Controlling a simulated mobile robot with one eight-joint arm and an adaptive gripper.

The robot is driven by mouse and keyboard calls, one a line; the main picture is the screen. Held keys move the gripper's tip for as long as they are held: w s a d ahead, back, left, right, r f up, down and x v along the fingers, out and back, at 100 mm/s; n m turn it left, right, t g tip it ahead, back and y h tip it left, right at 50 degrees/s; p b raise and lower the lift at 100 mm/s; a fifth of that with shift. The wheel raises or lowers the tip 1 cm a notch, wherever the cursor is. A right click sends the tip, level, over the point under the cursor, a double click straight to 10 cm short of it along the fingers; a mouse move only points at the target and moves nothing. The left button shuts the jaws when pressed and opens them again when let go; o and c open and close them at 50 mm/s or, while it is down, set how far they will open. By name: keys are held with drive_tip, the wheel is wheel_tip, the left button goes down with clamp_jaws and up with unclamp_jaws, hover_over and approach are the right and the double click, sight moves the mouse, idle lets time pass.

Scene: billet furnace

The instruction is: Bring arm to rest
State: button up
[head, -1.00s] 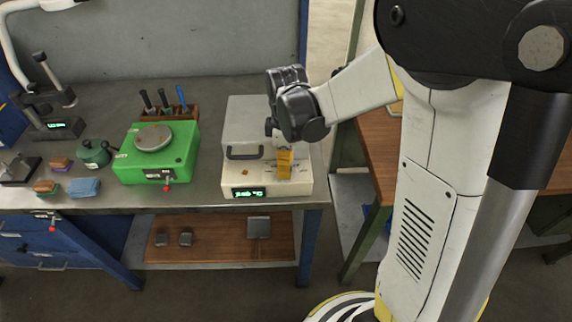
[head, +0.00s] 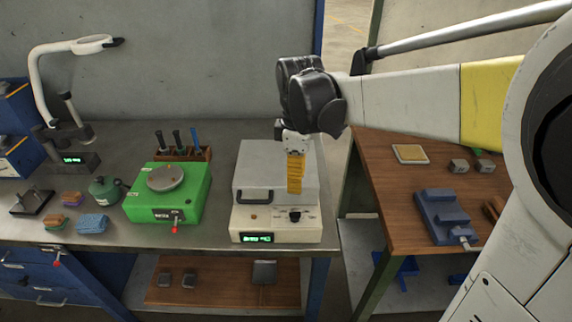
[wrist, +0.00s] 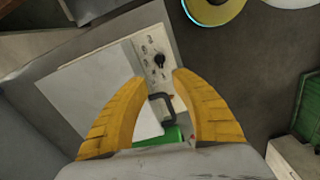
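My gripper (head: 295,174) points down with its yellow fingers in front of the billet furnace (head: 276,229), a grey-topped box with a cream control front. In the wrist view my gripper (wrist: 160,100) has its two yellow fingers spread apart with nothing held between them. The furnace (wrist: 75,88) lies below and beyond the fingers, with its dark handle (wrist: 162,106) and black knob (wrist: 159,60) showing. In the head view the handle (head: 252,196) is at the furnace's left front, and the green display (head: 257,238) is lit. The furnace lid looks shut.
A green hot plate unit (head: 168,205) stands left of the furnace, with a tool rack (head: 184,155) behind it. A magnifier lamp (head: 38,75) is at the far left. A wooden table (head: 385,215) with a blue vise (head: 444,216) stands at the right. Open floor separates the two tables.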

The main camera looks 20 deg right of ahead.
drive_tip(key=s+m+t+b, duration=0.1)
drive_tip(key=s+m+t, duration=0.6)
drive_tip(key=s+m, duration=0.5)
drive_tip(key=shift+s+m+b, duration=0.3)
drive_tip(key=shift+s+b, duration=0.1)
drive_tip(key=shift+f, duration=0.1)
idle(0.4)
